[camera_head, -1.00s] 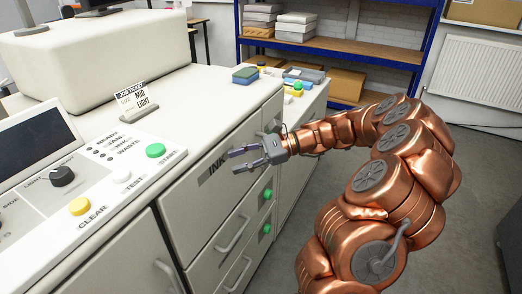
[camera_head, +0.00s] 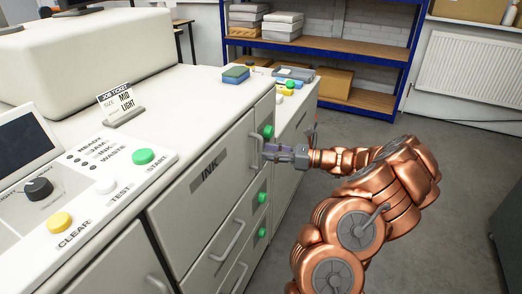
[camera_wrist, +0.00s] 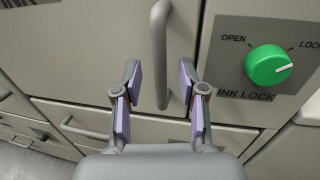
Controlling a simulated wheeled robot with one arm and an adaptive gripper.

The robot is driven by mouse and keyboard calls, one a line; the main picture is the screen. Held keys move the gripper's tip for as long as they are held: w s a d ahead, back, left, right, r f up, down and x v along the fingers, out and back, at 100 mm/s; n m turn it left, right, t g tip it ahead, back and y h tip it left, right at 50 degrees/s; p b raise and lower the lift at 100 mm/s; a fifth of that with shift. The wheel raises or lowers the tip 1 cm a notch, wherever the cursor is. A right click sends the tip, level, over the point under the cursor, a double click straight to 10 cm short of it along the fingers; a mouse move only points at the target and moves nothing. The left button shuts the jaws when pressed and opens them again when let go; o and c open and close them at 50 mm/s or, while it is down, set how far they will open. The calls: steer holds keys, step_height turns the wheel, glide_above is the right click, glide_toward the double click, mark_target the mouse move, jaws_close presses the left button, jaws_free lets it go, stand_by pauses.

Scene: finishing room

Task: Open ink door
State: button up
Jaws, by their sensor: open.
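The ink door (camera_head: 222,160) is a pale panel labelled INK on the machine's front, and it is shut. Its vertical bar handle (camera_head: 254,150) is near its right edge; in the wrist view the handle (camera_wrist: 159,40) hangs down between my fingers. My gripper (camera_head: 268,152) is at the handle, its fingers open on both sides with gaps to the bar; it also shows in the wrist view (camera_wrist: 161,82). Right of the handle is a green ink lock knob (camera_wrist: 267,66), also in the head view (camera_head: 268,131); its white mark points right, toward the LOCK side.
Lower drawers with handles (camera_head: 228,241) and green knobs (camera_head: 262,197) lie below the ink door. A control panel (camera_head: 110,180) with coloured buttons is at left. Blue shelves (camera_head: 330,50) stand behind. The floor (camera_head: 460,170) right of my arm is clear.

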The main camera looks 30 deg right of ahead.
mark_target(261, 165)
steer(key=shift+x, duration=1.7)
steer(key=shift+c, duration=0.3)
jaws_close()
